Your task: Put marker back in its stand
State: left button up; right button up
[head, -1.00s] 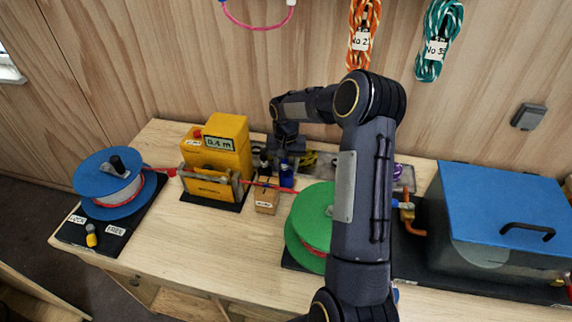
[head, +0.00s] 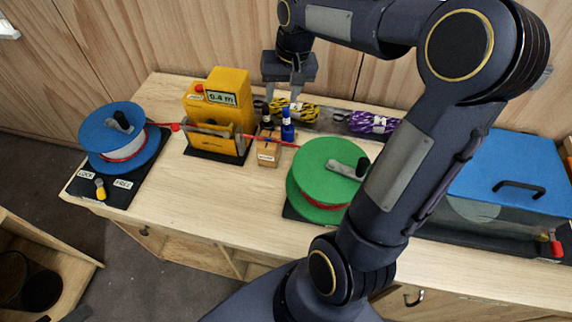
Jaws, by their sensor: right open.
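A small wooden stand (head: 269,153) with a white label sits on the bench between the yellow meter box and the green reel. A blue marker-like item (head: 287,131) is upright at the stand's back right; I cannot tell if it is in the stand or behind it. A dark item (head: 266,124) rises at the stand's back left. My right gripper (head: 283,96) points down with its fingers apart and empty, just above and behind these items. My left gripper is out of view.
A yellow meter box (head: 220,101) stands left of the stand, a green reel (head: 318,172) right of it. A red line runs across from the blue reel (head: 108,131). Yellow and purple rope bundles (head: 373,122) lie behind. The bench front (head: 210,210) is clear.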

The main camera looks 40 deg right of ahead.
jog(key=s+a+n+t+y, duration=0.1)
jog(key=s+a+n, duration=0.1)
jog(key=s+a, duration=0.5)
jog(key=s+a+f+n+t+y, duration=0.1)
jog(key=s+a+n+t+y, duration=0.1)
jog(key=s+a, duration=0.5)
jog(key=s, duration=0.5)
jog(key=shift+t, duration=0.3)
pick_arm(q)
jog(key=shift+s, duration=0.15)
pick_arm(e)
jog(key=shift+s, duration=0.15)
